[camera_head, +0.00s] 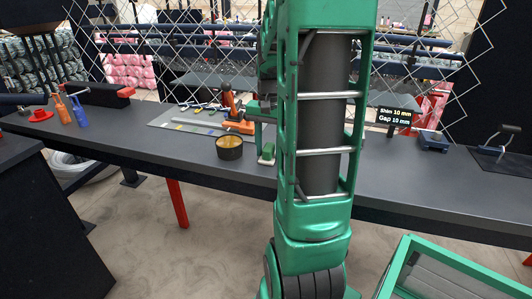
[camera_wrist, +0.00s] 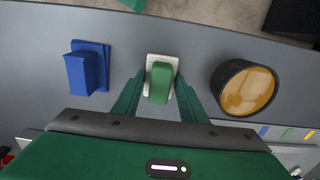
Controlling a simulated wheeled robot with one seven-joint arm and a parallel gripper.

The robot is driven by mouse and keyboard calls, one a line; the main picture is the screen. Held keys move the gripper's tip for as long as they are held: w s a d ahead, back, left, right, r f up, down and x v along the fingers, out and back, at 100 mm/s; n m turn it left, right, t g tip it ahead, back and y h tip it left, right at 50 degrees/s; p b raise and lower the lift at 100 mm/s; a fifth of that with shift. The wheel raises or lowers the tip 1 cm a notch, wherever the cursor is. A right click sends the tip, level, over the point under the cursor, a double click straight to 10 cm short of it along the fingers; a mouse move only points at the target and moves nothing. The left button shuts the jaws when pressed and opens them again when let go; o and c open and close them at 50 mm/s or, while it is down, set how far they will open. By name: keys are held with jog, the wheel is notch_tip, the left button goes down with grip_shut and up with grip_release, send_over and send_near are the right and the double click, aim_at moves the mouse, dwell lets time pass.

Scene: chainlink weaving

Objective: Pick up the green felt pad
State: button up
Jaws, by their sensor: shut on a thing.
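The green felt pad (camera_wrist: 160,82) is a green block-shaped grip on a pale felt base. My gripper (camera_wrist: 160,88) is shut on its green part, with one dark green finger on each side. In the head view the pad (camera_head: 267,154) shows upright at the front part of the workbench, just left of my green arm, which hides most of my gripper. I cannot tell whether its base touches the bench.
A dark round tub with amber contents (camera_wrist: 247,89) stands right of the pad in the wrist view, and a blue block (camera_wrist: 88,68) stands left. On the workbench (camera_head: 350,190) are an orange tool (camera_head: 235,113) behind the tub and a small display sign (camera_head: 395,117).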

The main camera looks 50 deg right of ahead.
aim_at(269, 146)
jog(key=shift+r, duration=0.1)
jog(key=shift+r, duration=0.55)
notch_tip(269, 146, up, 3)
jog(key=shift+f, duration=0.15)
jog(key=s+a+r, duration=0.1)
jog(key=a+r, duration=0.6)
jog(key=a, duration=0.4)
jog(key=shift+a, duration=0.3)
jog(key=shift+s, duration=0.1)
jog(key=o, duration=0.4)
jog(key=shift+c, duration=1.2)
